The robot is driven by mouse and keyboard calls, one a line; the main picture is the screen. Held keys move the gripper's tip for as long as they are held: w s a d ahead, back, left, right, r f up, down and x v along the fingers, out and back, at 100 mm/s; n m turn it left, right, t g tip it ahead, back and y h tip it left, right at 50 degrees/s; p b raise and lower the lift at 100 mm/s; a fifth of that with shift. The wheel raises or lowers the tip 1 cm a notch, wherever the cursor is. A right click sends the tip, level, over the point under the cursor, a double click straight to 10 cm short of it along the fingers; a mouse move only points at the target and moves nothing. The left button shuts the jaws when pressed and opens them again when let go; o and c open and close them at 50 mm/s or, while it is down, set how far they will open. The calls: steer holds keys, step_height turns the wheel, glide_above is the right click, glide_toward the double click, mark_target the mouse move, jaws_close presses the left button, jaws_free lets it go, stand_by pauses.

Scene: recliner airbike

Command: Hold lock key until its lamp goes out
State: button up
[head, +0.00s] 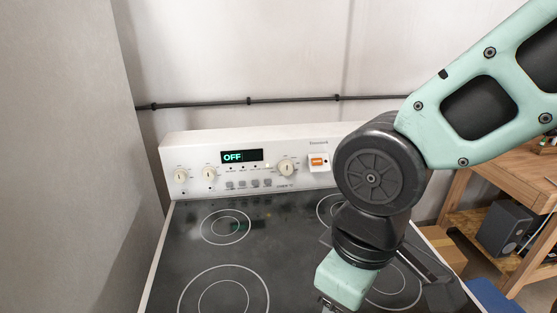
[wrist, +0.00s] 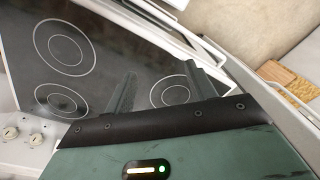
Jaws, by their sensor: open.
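The cooker's white control panel (head: 225,150) stands upright at the back of the black glass hob in the head view. Its display (head: 242,156) reads OFF. A row of small grey keys (head: 242,184) sits below the display, with tiny lamp dots above; the labels are too small to read, so I cannot tell which is the lock key or whether its lamp is lit. My gripper (wrist: 160,72) is open and empty over the hob in the wrist view, away from the panel. Its fingers are not clear in the head view.
Round knobs (head: 286,168) flank the keys, and an orange switch (head: 318,161) sits at the panel's right. The glass hob (head: 190,250) is bare. A grey wall (head: 70,160) closes the left side. A wooden bench (head: 480,190) stands at the right.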

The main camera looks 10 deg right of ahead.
jaws_close()
stand_by(1.4)
